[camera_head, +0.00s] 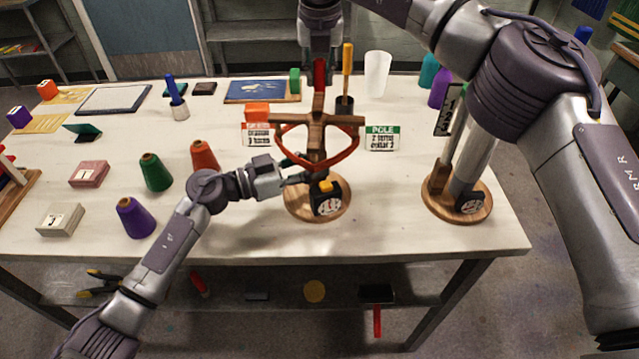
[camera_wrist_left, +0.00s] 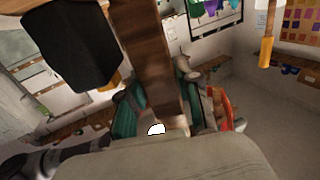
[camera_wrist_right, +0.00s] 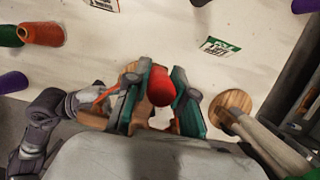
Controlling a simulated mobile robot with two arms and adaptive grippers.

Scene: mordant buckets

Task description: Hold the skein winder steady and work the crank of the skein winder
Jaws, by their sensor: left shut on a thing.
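The skein winder stands upright at the table's front middle, with wooden cross arms (camera_head: 340,121), a red yarn loop (camera_head: 347,158) and a round wooden base (camera_head: 300,208). A dial box (camera_head: 327,199) sits on its base. My left gripper (camera_head: 312,177) is shut on the winder's wooden post (camera_wrist_left: 148,60), low above the base. The red crank handle (camera_head: 320,74) stands up from the top of the winder. My right gripper (camera_head: 320,52) comes from above; in the right wrist view its fingers (camera_wrist_right: 160,92) stand apart on either side of the red handle (camera_wrist_right: 161,84).
A second round base (camera_head: 460,200) with a pole and dial stands at right. Yarn cones, including a green one (camera_head: 155,172) and a purple one (camera_head: 134,218), stand at left. A green-headed card (camera_head: 382,138) and a white cup (camera_head: 377,74) are behind the winder.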

